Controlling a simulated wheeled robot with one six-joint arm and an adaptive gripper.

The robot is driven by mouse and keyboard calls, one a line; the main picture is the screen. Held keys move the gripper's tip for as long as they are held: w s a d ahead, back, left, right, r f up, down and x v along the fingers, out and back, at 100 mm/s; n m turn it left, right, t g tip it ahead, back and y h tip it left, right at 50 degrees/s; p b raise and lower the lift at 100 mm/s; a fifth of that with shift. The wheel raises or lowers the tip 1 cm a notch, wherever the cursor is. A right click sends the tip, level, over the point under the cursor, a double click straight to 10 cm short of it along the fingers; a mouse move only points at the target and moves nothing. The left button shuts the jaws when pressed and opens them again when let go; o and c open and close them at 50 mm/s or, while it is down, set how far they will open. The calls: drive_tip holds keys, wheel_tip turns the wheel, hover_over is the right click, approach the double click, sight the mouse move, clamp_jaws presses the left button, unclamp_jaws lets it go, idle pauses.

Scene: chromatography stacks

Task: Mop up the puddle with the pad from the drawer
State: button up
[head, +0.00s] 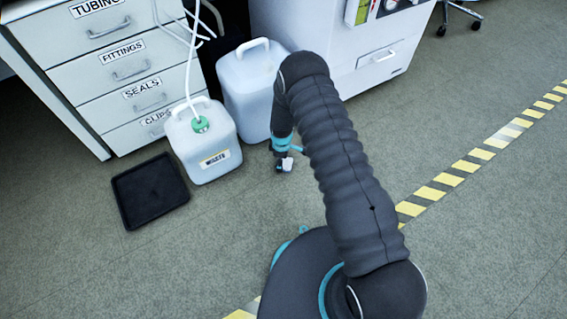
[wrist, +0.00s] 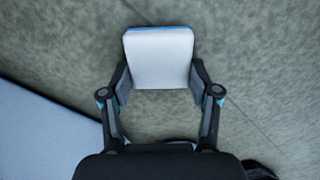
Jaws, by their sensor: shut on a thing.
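My gripper (wrist: 159,78) is shut on a white pad (wrist: 160,55) with a blue far edge, gripped by its two sides in the wrist view. In the head view my gripper (head: 284,164) points down low over the floor, right of the large container, and a small white bit of the pad shows at it. I cannot tell whether the pad touches the floor. I cannot make out a puddle in either view; my arm hides part of the floor. The drawers (head: 128,69), labelled tubing, fittings, seals and clips, look shut.
A waste canister (head: 203,165) with a green cap and tubes stands by a black tray (head: 138,205). A larger white container (head: 250,90) stands behind it. A white cabinet (head: 340,60) is at the back. Yellow-striped tape (head: 430,192) crosses the open floor at right.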

sight(285, 166)
drive_tip(key=shift+d, duration=0.15)
drive_tip(key=shift+s+d, duration=0.25)
drive_tip(key=shift+d, duration=1)
drive_tip(key=shift+s+a, duration=0.1)
drive_tip(key=shift+a, duration=0.05)
drive_tip(key=shift+s+a, duration=0.55)
drive_tip(key=shift+a, duration=0.2)
drive_tip(key=shift+s+a, duration=0.5)
drive_tip(key=shift+a, duration=0.25)
drive_tip(key=shift+w+d+b, duration=0.55)
drive_tip(key=shift+w+d, duration=0.05)
drive_tip(key=shift+d, duration=0.25)
drive_tip(key=shift+r, duration=0.1)
drive_tip(key=shift+r+p, duration=1.6)
drive_tip(key=shift+r, duration=1.8)
